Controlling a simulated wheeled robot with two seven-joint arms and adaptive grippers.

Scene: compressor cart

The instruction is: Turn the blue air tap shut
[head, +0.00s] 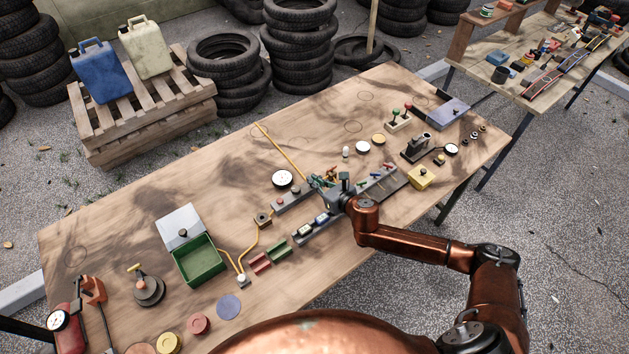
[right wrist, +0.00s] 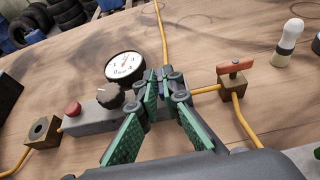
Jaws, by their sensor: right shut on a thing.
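My right gripper (head: 330,187) reaches over the middle of the workbench. In the right wrist view its green-padded fingers (right wrist: 166,78) come together at the tips, at the near end of a yellow hose (right wrist: 161,25). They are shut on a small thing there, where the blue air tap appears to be. The fingertips hide it and its handle angle cannot be told. A red-handled tap (right wrist: 235,68) on a brass block stands to the right, apart from the fingers. My left gripper is not in view.
A white dial gauge (right wrist: 125,67) and a grey box (right wrist: 90,122) with a black knob and red button sit left of the fingers. A green open box (head: 198,262) stands at the bench's left. The bench's far left surface is mostly clear.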

